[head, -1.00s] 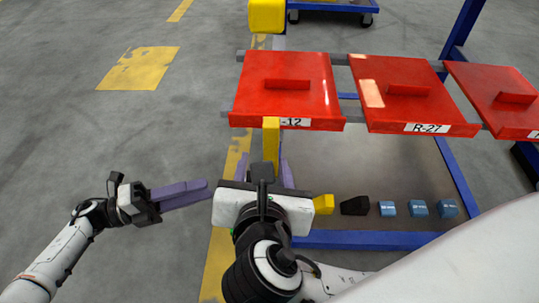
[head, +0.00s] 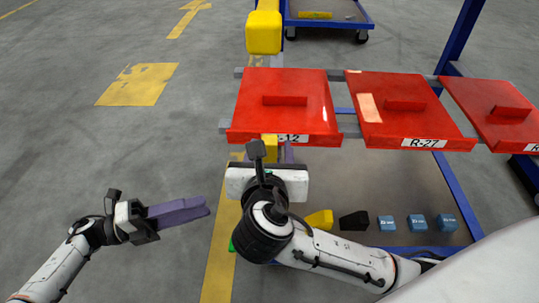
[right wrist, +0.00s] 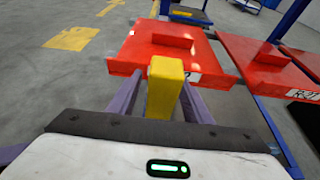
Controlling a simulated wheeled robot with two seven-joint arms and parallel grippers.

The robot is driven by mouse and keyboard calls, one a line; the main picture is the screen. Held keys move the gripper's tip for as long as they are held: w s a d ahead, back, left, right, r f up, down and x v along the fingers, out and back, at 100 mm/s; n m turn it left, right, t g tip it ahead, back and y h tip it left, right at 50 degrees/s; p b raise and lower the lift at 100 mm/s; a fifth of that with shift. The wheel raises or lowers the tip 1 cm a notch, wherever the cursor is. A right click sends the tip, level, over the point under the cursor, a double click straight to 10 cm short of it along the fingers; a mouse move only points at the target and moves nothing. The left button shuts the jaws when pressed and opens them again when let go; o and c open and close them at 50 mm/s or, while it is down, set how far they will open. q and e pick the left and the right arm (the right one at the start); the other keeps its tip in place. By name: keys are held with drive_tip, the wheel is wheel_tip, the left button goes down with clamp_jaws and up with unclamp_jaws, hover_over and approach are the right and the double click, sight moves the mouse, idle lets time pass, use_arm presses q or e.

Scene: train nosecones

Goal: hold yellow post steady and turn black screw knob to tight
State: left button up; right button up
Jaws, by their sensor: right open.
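A yellow post (head: 270,144) shows just below the front edge of the leftmost red panel in the head view. In the right wrist view the post (right wrist: 165,90) stands in the middle, in front of the red panel. My right gripper (right wrist: 160,97) is open, with one purple finger on each side of the post; contact cannot be told. In the head view its wrist hides most of the fingers and the lower post. My left gripper (head: 206,206) is over bare floor at the left, away from the post; its fingers overlap in view. I cannot make out a black screw knob.
Red panels (head: 283,92) lie in a row on grey rails. Below, a yellow block (head: 319,219), a black block (head: 354,221) and several blue blocks (head: 387,223) line a blue-framed shelf. A yellow block (head: 264,35) stands behind. Floor at left is clear.

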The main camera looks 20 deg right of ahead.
drive_tip(key=shift+w, duration=0.1)
clamp_jaws()
use_arm(q)
drive_tip(key=o, duration=0.3)
drive_tip(key=shift+r, duration=0.1)
use_arm(e)
drive_tip(key=shift+f, duration=0.1)
use_arm(q)
drive_tip(key=w+d+r+n+g+y, duration=0.25)
drive_tip(key=r+n+y, duration=0.75)
drive_tip(key=n, duration=0.5)
drive_tip(key=shift+t, duration=0.45)
drive_tip(key=x, duration=1.2)
drive_tip(key=shift+w+d+r, duration=0.1)
drive_tip(key=shift+w+d, duration=0.1)
drive_tip(key=shift+w, duration=0.05)
